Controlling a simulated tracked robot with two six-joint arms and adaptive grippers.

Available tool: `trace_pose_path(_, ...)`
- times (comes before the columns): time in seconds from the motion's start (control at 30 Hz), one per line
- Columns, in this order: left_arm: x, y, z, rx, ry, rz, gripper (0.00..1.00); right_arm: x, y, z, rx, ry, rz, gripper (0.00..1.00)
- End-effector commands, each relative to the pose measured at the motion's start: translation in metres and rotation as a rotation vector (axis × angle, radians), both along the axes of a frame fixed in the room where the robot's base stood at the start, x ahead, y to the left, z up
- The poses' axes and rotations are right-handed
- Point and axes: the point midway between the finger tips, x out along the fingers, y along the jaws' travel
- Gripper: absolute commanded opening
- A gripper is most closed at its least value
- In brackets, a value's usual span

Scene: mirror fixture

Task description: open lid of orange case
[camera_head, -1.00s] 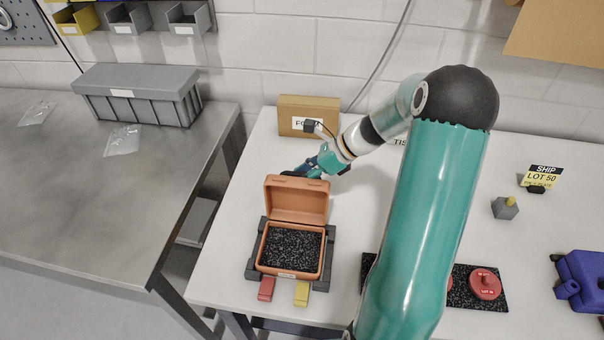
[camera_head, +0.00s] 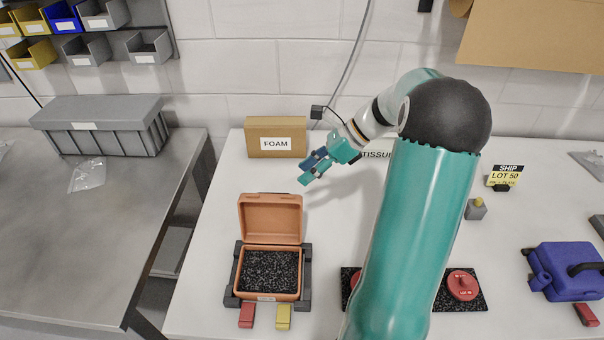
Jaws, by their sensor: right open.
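The orange case (camera_head: 269,295) sits on the white table in a dark grey holder (camera_head: 232,297). Its lid (camera_head: 270,216) stands up, tilted back at the rear, and dark speckled foam (camera_head: 268,270) shows inside. My right gripper (camera_head: 308,173) is open and empty, above and to the right of the lid, apart from it. My left gripper is not in view.
A cardboard FOAM box (camera_head: 276,137) stands at the back. Red (camera_head: 246,316) and yellow (camera_head: 283,316) blocks are at the holder's front. A blue case (camera_head: 566,271) and a black mat with red round parts (camera_head: 463,285) lie to the right. My arm hides part of the table.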

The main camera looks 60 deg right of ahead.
Motion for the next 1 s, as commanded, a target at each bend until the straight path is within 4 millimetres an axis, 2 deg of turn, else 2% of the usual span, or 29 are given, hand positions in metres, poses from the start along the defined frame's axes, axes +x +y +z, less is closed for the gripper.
trace_pose_path(0.13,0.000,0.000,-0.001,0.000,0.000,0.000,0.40,0.000,0.000,0.000,0.000,0.000,0.000,0.41)
trace_pose_path(0.37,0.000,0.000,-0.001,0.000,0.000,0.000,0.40,-0.002,0.004,0.000,-0.033,-0.022,0.067,0.05)
trace_pose_path(0.4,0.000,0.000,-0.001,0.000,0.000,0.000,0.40,-0.006,0.007,0.000,-0.055,-0.024,0.119,0.00)
trace_pose_path(0.47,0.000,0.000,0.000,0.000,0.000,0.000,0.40,-0.016,0.003,0.003,-0.132,-0.019,0.235,0.00)
trace_pose_path(0.57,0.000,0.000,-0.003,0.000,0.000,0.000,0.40,-0.036,-0.016,0.006,-0.282,0.019,0.488,0.00)
trace_pose_path(0.67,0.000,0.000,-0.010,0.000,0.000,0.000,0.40,-0.042,-0.037,0.004,-0.412,0.066,0.783,0.00)
trace_pose_path(0.77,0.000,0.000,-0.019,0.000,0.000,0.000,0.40,-0.034,-0.059,0.003,-0.519,0.120,1.057,0.00)
trace_pose_path(0.83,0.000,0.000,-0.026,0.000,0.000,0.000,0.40,-0.018,-0.071,0.003,-0.581,0.157,1.223,0.00)
trace_pose_path(0.93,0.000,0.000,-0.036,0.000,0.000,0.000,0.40,0.015,-0.082,0.002,-0.663,0.207,1.393,0.00)
trace_pose_path(1.0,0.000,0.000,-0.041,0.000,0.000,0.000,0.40,0.043,-0.079,-0.001,-0.706,0.215,1.455,0.00)
